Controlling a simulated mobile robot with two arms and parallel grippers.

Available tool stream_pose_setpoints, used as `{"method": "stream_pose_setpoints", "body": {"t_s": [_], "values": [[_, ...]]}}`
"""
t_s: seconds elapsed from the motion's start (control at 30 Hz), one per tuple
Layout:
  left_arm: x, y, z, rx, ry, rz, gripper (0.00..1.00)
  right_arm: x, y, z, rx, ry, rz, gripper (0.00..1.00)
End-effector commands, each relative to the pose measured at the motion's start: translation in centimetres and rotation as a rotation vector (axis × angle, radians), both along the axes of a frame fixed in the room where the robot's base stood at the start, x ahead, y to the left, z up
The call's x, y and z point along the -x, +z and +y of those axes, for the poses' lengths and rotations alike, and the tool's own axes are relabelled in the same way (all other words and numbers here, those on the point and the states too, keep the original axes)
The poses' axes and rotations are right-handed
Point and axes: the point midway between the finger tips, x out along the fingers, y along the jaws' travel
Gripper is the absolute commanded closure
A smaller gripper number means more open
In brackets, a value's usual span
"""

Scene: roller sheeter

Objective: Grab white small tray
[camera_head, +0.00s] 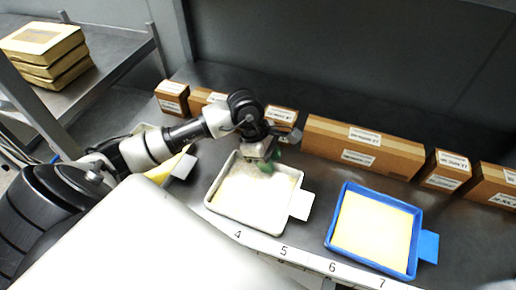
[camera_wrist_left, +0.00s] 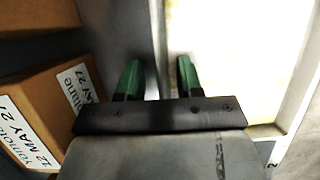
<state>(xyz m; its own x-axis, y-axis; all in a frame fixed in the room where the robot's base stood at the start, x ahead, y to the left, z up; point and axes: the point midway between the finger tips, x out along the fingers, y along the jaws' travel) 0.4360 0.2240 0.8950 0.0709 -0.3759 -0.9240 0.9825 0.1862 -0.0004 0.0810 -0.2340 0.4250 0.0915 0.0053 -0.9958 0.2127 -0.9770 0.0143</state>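The white small tray (camera_head: 212,203) lies on the dark counter in the head view, with a pale, speckled cream content inside and a white tab on its right side. My left gripper (camera_head: 266,160) is over the tray's far edge. In the left wrist view its green fingertips (camera_wrist_left: 158,78) are apart, with the tray's white rim (camera_wrist_left: 157,40) running between them. The fingers look open, and whether they touch the rim cannot be told. My right gripper is in neither view.
A blue tray (camera_head: 333,218) with yellow content lies to the right. Another tray with yellow content (camera_head: 172,168) is partly hidden behind my left arm. Cardboard boxes (camera_head: 365,146) line the counter's back. A numbered strip (camera_head: 285,252) runs along the front. Stacked cartons (camera_head: 45,48) sit on a shelf at left.

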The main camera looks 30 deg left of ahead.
Motion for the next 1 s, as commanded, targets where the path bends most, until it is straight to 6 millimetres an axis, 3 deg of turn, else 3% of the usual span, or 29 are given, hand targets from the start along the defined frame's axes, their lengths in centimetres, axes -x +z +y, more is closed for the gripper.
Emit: {"method": "stream_pose_setpoints", "body": {"t_s": [0.33,0.6,1.0], "values": [[0.01,-0.37,0.0,0.0,0.0,0.0,0.64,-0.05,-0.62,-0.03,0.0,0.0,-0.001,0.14],[0.01,-0.28,0.0,0.0,0.0,0.0,1.0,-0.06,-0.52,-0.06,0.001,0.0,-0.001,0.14],[-0.01,-0.19,-0.02,0.001,0.0,-0.001,1.0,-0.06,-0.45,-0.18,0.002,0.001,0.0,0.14]]}}
